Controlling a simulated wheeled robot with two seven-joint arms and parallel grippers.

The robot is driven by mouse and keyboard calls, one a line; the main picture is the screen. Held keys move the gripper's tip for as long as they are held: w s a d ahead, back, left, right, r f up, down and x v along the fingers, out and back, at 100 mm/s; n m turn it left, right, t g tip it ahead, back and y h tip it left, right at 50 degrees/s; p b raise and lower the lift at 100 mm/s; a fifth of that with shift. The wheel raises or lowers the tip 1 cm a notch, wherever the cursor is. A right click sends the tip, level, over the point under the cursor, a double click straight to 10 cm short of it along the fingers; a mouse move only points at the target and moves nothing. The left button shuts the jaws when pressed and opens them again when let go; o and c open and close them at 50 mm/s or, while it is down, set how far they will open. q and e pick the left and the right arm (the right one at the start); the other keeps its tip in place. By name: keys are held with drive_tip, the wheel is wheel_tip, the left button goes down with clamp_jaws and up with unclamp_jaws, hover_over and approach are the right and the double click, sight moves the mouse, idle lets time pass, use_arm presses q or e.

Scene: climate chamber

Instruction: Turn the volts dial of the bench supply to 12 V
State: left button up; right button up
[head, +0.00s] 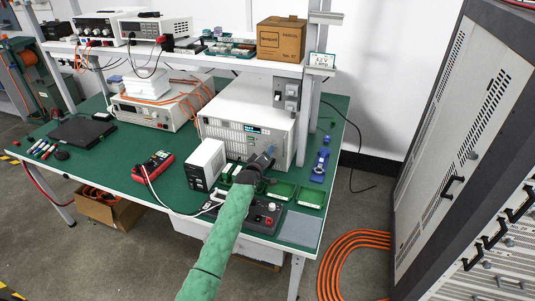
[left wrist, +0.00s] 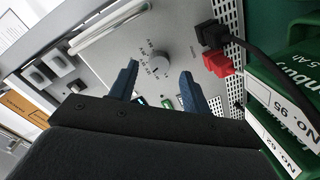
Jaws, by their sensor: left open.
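The bench supply (head: 240,122) is a large pale box with a small lit display, standing on the green bench. In the left wrist view its front panel (left wrist: 105,62) carries a round grey dial (left wrist: 159,66) with small printed marks beside it. The marks and the dial's setting are too small to read. My left gripper (head: 268,156) is at the lower right of the supply's front. In the left wrist view its two blue fingers are apart, and the dial shows between their tips. I cannot tell whether the fingertips reach around it. The dial is not distinct in the head view. My right gripper is not in view.
A black plug (left wrist: 209,34) and a red plug (left wrist: 218,64) sit beside the panel. Green labelled packs (left wrist: 291,90) stand close to the gripper's right. A small white unit (head: 206,163) and a red multimeter (head: 152,166) are left of my arm. A grey cabinet (head: 440,120) stands right.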

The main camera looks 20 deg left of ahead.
use_arm(q)
drive_tip(key=s+b, duration=0.1)
drive_tip(key=s, duration=0.3)
drive_tip(key=shift+a+r, duration=0.1)
drive_tip(key=shift+a, duration=0.05)
drive_tip(key=shift+s+r, duration=0.15)
drive_tip(key=shift+s, duration=0.45)
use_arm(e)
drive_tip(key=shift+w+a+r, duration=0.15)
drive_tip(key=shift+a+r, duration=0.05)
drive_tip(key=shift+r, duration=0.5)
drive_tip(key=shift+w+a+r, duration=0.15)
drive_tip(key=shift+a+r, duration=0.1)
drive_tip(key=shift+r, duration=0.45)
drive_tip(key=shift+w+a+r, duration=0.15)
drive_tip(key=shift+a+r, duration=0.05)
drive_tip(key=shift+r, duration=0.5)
